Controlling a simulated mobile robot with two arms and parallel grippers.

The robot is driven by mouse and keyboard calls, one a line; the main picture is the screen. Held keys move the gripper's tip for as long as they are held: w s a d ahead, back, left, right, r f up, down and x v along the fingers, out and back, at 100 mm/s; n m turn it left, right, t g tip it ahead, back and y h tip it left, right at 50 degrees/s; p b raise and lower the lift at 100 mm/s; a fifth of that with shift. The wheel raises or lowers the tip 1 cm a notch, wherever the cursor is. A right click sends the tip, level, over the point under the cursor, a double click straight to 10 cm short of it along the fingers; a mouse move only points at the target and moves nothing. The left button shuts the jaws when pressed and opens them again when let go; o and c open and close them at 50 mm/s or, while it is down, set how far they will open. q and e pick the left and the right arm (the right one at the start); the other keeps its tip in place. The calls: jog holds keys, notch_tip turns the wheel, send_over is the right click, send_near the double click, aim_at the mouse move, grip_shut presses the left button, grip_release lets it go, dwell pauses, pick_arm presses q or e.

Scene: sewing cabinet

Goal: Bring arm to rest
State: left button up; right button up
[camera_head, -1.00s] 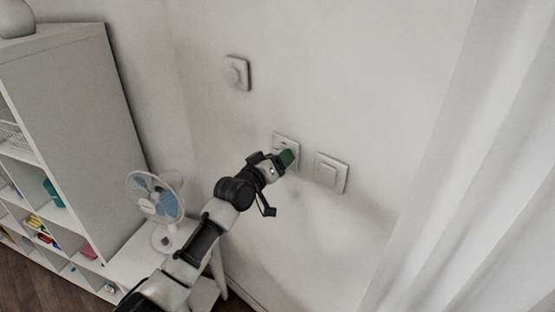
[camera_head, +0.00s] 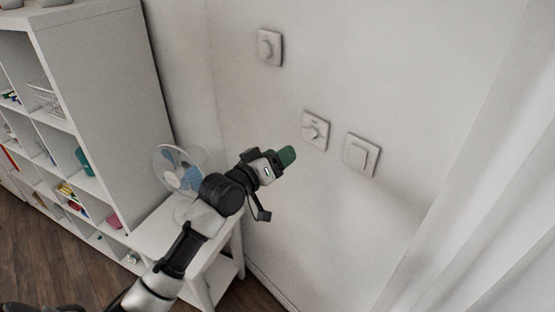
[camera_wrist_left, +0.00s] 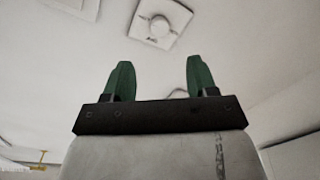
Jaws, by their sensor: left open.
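My left arm comes in from the lower left in the head view. Its gripper (camera_head: 285,157) has green fingers and is in front of the wall, to the lower left of the middle wall switch (camera_head: 315,130). The gripper is apart from that switch. In the left wrist view the two green fingers (camera_wrist_left: 160,80) stand apart with nothing between them. A square switch with a knob (camera_wrist_left: 160,22) shows beyond the fingertips. My right gripper is not in view.
A round dial switch (camera_head: 270,47) and a flat rocker switch (camera_head: 361,154) are on the same wall. A white shelf (camera_head: 105,70) stands at left. A fan (camera_head: 178,170) stands on a small white table (camera_head: 150,235) behind my arm. A white curtain (camera_head: 475,200) hangs at right.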

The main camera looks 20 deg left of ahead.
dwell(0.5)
pick_arm(q)
notch_tip(320, 180, down, 22)
jog(key=s+a+g+y+b, duration=0.1)
jog(key=a+g+y, duration=0.2)
jog(key=s+f+g+y, duration=0.15)
jog(key=s+f, duration=0.25)
jog(key=f, duration=0.4)
jog(key=s+f+m+g+b, duration=0.1)
jog(key=s+f+g, duration=0.1)
jog(key=s+f, duration=0.35)
jog(key=s+f+g, duration=0.2)
jog(key=s+f, duration=0.1)
jog(key=f, duration=0.7)
jog(key=s+d+f+m+g, duration=0.1)
jog(key=s+f+g, duration=0.1)
jog(key=s+f, duration=0.5)
jog(key=s+f+m+g+y+b, duration=0.1)
jog(key=s+f, duration=0.6)
jog(key=s, duration=1)
jog(key=s+d+f+m+g+b, duration=0.1)
jog(key=s+f+g, duration=0.3)
jog(key=s, duration=0.9)
notch_tip(320, 180, down, 3)
jog(key=shift+d+r+m, duration=0.1)
jog(key=shift+d+m, duration=0.2)
jog(key=shift+m, duration=0.4)
jog(key=shift+g, duration=0.25)
